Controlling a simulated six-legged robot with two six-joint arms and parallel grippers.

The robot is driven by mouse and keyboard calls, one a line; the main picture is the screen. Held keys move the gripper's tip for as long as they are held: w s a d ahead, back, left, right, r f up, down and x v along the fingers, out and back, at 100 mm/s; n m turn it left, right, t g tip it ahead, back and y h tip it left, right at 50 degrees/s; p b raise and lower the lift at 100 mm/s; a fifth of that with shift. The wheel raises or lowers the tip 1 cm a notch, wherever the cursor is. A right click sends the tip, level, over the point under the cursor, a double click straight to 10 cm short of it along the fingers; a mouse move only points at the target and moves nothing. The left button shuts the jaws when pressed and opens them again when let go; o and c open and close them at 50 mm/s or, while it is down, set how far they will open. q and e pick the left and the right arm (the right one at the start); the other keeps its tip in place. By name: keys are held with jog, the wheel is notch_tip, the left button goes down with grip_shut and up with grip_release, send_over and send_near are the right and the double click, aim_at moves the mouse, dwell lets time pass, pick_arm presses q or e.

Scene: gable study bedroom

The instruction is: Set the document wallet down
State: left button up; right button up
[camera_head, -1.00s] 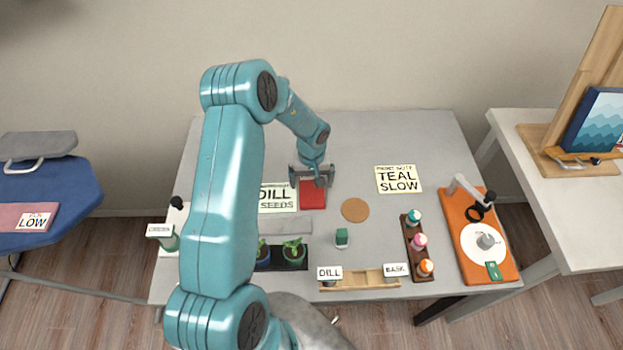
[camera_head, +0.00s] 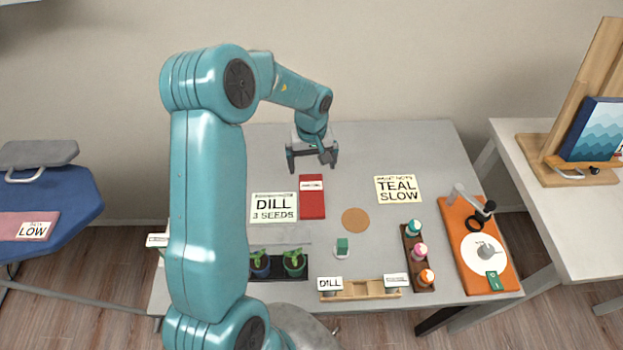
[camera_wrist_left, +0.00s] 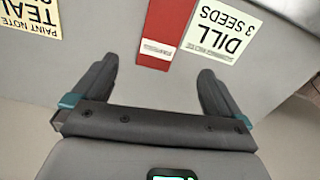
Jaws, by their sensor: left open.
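The document wallet, a red flat rectangle with a white label strip at its far end, lies on the grey table. It is the red wallet (camera_head: 312,200) in the head view, just right of the DILL 3 SEEDS card. In the left wrist view the wallet (camera_wrist_left: 168,30) lies beyond and between the open fingers, apart from them. My left gripper (camera_head: 313,160) is open and empty, behind the wallet's far end; its two fingers also show in the left wrist view (camera_wrist_left: 155,85). My right gripper is not in view.
The DILL 3 SEEDS card (camera_head: 273,208) lies left of the wallet. The TEAL SLOW card (camera_head: 398,189) and a round cork coaster (camera_head: 355,220) lie to its right. Potted seedlings (camera_head: 293,262), a bottle rack (camera_head: 407,270) and an orange board (camera_head: 455,235) stand nearer. The back of the table is clear.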

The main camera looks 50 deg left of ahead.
pick_arm(q)
jog(key=w+a+r+n+t+y, duration=0.45)
jog(key=w+a+n+t, duration=0.2)
jog(key=w, duration=0.45)
jog(key=w+d+r+m+t+h, duration=0.2)
jog(key=w+d+r+t+h, duration=0.2)
jog(key=w+d+r+h, duration=0.15)
jog(key=s+d+f+m+g+h, duration=0.2)
jog(key=d+h, duration=0.1)
jog(key=d, duration=0.2)
jog(key=m+g+y, duration=0.4)
jog(key=g, duration=0.5)
send_over(311, 182)
jog(key=f, duration=0.9)
jog(key=f+b, duration=0.1)
jog(key=f, duration=0.4)
jog(key=shift+s+d+f, duration=0.15)
jog(key=shift+s+f, duration=0.15)
jog(key=shift+f, duration=0.05)
jog(key=f, duration=0.1)
jog(key=f+p, duration=0.1)
jog(key=f, duration=0.3)
jog(key=shift+w+a+p, duration=0.2)
jog(key=shift+w+p, duration=0.1)
jog(key=shift+p, duration=0.1)
jog(key=shift+f, duration=0.45)
